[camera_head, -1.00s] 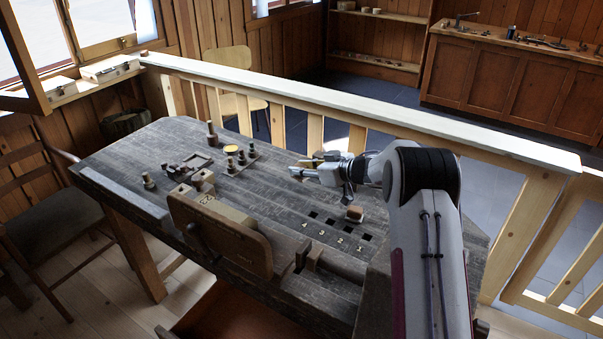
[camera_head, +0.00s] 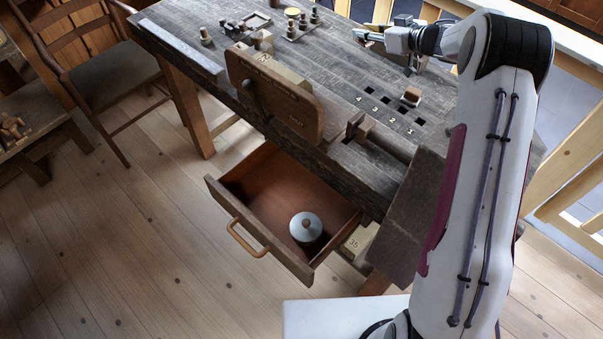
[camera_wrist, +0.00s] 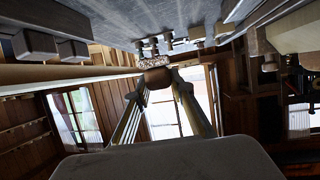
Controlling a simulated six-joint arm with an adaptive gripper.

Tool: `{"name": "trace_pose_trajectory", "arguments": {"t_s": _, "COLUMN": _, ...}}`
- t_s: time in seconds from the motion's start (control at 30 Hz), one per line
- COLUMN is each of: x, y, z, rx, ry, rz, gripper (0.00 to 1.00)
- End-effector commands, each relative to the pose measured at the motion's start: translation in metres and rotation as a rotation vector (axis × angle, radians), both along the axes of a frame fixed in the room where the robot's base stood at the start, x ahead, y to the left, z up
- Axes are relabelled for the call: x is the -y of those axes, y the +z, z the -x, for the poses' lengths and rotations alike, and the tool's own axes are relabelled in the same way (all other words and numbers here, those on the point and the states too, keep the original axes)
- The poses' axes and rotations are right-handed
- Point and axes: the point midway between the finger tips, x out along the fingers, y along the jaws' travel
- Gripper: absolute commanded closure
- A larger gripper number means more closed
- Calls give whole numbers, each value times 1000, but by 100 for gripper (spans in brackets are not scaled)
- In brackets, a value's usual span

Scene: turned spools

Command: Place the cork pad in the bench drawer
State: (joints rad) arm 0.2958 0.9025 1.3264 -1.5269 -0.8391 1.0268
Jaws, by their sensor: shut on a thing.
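My gripper (camera_head: 364,36) is over the far part of the bench in the head view. In the wrist view its two fingers (camera_wrist: 157,80) are closed on a small piece with a speckled, cork-like layer and a rounded reddish-brown part, which looks like the cork pad (camera_wrist: 153,63). In the head view the pad cannot be made out at the fingertips. The bench drawer (camera_head: 250,228) is pulled open below the bench front, far nearer to the camera than my gripper. A round grey lidded pot (camera_head: 306,227) stands inside it, toward the front right corner; the rest of its visible floor is bare.
The wooden vise jaw (camera_head: 276,98) stands up at the bench front, above the drawer's left. A brown-topped block (camera_head: 411,96) sits by numbered square holes. Turned pieces (camera_head: 292,20) stand at the far left. A chair (camera_head: 100,75) is left of the bench.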

Motion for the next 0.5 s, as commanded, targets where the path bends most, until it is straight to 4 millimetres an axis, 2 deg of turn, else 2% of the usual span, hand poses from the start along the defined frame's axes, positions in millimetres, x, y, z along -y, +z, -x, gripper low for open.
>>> {"name": "trace_pose_trajectory", "arguments": {"t_s": 0.03, "x": 0, "y": 11, "z": 0, "rx": 5, "ry": 1, "rz": 1, "gripper": 95}}
{"name": "trace_pose_trajectory", "arguments": {"t_s": 0.3, "x": 0, "y": 61, "z": 0, "rx": 5, "ry": 0, "rz": 2, "gripper": 95}}
{"name": "trace_pose_trajectory", "arguments": {"t_s": 0.5, "x": 0, "y": 90, "z": 0, "rx": 4, "ry": 1, "rz": 2, "gripper": 95}}
